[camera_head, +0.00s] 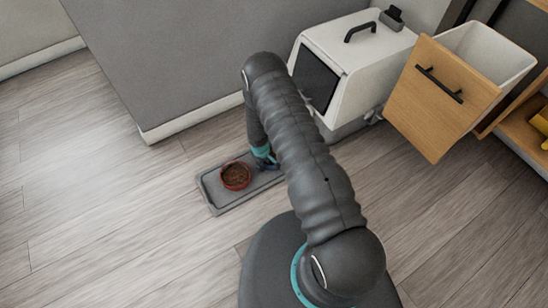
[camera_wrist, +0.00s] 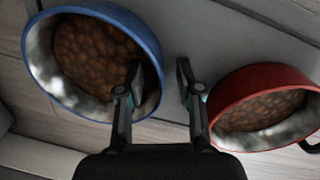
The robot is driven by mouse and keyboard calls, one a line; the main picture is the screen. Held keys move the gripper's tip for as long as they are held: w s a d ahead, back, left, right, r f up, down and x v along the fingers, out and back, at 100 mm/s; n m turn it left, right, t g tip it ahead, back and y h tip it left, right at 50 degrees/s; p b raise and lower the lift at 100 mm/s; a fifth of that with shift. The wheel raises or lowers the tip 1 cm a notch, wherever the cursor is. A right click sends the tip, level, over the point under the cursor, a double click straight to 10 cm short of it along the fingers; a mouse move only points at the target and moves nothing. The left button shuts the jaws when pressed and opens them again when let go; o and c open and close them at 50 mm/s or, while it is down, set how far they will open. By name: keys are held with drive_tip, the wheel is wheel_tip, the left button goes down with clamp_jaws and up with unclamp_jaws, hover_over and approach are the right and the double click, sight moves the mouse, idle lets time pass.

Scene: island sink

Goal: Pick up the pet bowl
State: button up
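Two pet bowls of brown food stand on a grey tray (camera_head: 224,204). The red bowl (camera_head: 236,176) is plain in the head view and at the right in the wrist view (camera_wrist: 262,110). The blue bowl (camera_wrist: 40,82) fills the left of the wrist view; in the head view my arm mostly hides it. My gripper (camera_wrist: 160,72) is open at the blue bowl's right rim. Its left finger overlaps the bowl's inside and its right finger is over the tray between the bowls. I cannot tell whether either finger touches the rim.
A grey wall block (camera_head: 190,60) stands behind the tray. A white pet box (camera_head: 362,62) with a dark front is behind my arm. A pulled-out wooden bin drawer (camera_head: 440,95) is at the right. The wood floor at the left (camera_head: 90,190) is clear.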

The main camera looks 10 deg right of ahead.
drive_tip(key=shift+f, duration=0.1)
clamp_jaws()
idle(0.4)
